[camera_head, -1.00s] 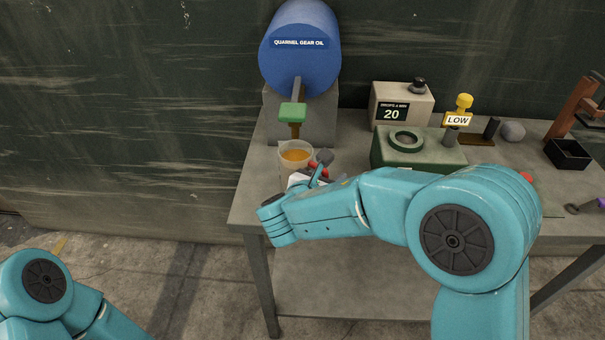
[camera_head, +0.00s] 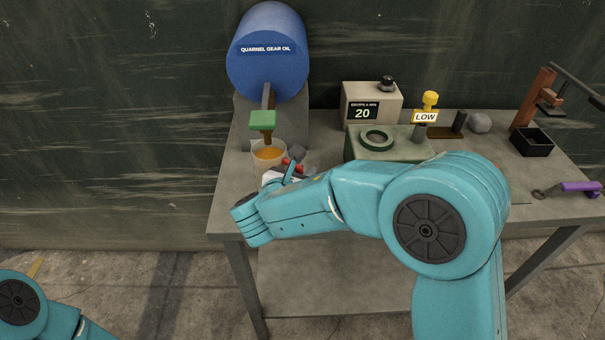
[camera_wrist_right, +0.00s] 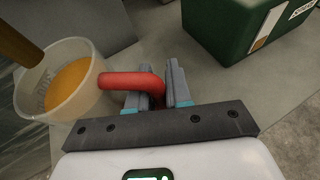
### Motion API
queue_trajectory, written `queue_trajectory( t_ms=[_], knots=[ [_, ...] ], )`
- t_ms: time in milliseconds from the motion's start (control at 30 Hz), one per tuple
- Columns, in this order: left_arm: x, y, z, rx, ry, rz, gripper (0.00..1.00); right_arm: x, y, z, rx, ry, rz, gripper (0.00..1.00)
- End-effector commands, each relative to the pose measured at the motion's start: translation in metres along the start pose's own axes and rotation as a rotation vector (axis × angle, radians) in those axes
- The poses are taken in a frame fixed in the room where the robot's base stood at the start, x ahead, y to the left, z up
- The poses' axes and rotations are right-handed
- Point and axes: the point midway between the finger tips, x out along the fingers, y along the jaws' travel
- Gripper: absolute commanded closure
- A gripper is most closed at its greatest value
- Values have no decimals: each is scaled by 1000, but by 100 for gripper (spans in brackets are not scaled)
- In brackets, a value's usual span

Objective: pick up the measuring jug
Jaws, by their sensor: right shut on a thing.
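The measuring jug (camera_head: 268,156) is a translucent cup with amber liquid in it and a red handle. It stands below the green-handled tap of the blue oil drum, on the table's left part. In the right wrist view the jug (camera_wrist_right: 65,82) is at the left, with a brown spout above it. My right gripper (camera_wrist_right: 158,88) is shut on the jug's red handle (camera_wrist_right: 130,81). In the head view my right gripper (camera_head: 292,171) is partly hidden by my own wrist. My left arm shows at the lower left, but its gripper is out of view.
The blue drum (camera_head: 268,68) labelled Quarrel Gear Oil rests on a grey stand behind the jug. A green box (camera_head: 408,150) with a ring stands to the right, before a beige box (camera_head: 358,96) reading 20. A black tray (camera_head: 532,143) and purple-handled tool (camera_head: 578,187) are farther right.

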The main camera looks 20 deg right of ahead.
Motion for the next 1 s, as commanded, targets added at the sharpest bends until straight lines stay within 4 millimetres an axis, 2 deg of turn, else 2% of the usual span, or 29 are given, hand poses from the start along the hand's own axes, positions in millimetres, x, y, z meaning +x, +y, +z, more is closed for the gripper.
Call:
queue_trajectory(
  t_ms=[433,1000],
  knots=[
    [-12,4,0,0,-1,0,6,-9,2,14,2,0,-3,100],
    [-10,4,0,0,0,0,6,-12,3,11,2,0,-4,100]
  ],
)
